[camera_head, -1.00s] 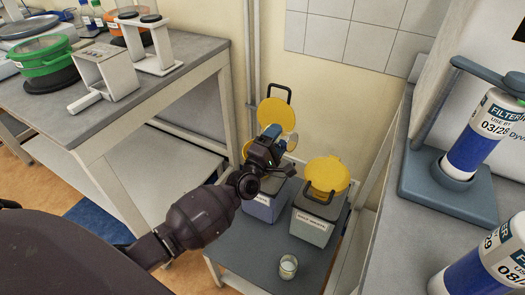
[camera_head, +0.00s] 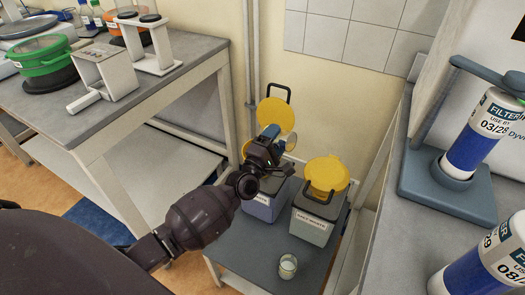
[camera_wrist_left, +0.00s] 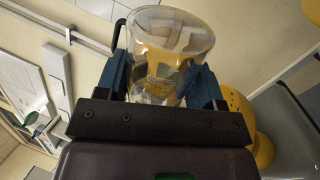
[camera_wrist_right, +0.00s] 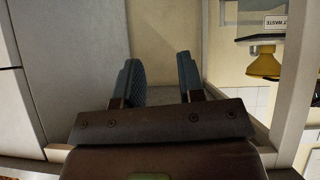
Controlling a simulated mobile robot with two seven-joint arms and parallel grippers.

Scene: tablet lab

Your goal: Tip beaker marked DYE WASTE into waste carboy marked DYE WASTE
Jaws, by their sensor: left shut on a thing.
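My left gripper (camera_head: 275,146) is shut on a clear glass beaker (camera_wrist_left: 170,32), above the left carboy; no label on it is readable. The left waste carboy (camera_head: 263,206) is bluish, with a raised yellow lid (camera_head: 276,114) behind the gripper. The right waste carboy (camera_head: 312,226) is grey with a yellow top (camera_head: 327,174). Both carry labels ending in WASTE; the first words are too small to read. Another small beaker (camera_head: 288,267) with pale contents stands in front of them. My right gripper (camera_wrist_right: 160,82) is open and empty in its wrist view.
The carboys stand on a low grey table (camera_head: 240,262) against the wall. A grey bench (camera_head: 120,97) with equipment is to the left. At right, another bench holds blue-and-white filter cartridges (camera_head: 482,135). A pipe runs down the wall behind.

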